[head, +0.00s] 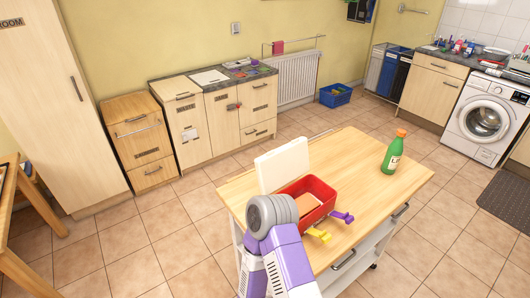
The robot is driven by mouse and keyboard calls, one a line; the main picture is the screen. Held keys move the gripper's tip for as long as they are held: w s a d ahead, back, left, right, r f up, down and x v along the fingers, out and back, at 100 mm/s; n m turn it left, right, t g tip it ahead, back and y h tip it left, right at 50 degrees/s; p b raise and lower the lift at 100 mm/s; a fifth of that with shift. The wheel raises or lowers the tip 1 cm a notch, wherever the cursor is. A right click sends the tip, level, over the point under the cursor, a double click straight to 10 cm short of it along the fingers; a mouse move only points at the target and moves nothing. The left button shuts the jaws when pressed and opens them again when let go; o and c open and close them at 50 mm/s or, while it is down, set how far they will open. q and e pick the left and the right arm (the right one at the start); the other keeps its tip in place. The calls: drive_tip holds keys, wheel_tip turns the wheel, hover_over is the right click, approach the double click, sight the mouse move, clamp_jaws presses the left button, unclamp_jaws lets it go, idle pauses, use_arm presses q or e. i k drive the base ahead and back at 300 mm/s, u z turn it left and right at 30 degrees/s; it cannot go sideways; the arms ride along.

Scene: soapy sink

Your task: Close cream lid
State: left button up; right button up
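A cream panel (283,164), which looks like the cream lid, stands upright and slightly tilted on the wooden cart top (350,160). It is at the back left of an open red box (320,187), whose inside shows a light brown surface. I cannot tell whether a hinge joins panel and box. My purple and white arm (286,258) comes up from the bottom middle; its grey rounded part (282,208) covers the box's front left corner. No gripper fingers show, and I cannot tell which arm this is.
A yellow item (319,235) and a purple item (343,217) lie in front of the box. A green bottle with an orange cap (393,152) stands upright at the right. The cart top between box and bottle is clear. Cabinets (205,135) and a washing machine (486,120) stand farther back.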

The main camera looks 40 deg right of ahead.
sight(275, 170)
drive_tip(key=i, duration=2.9)
drive_tip(key=z, duration=5.25)
drive_tip(key=k, duration=0.85)
drive_tip(key=u, duration=0.95)
drive_tip(key=i, duration=0.5)
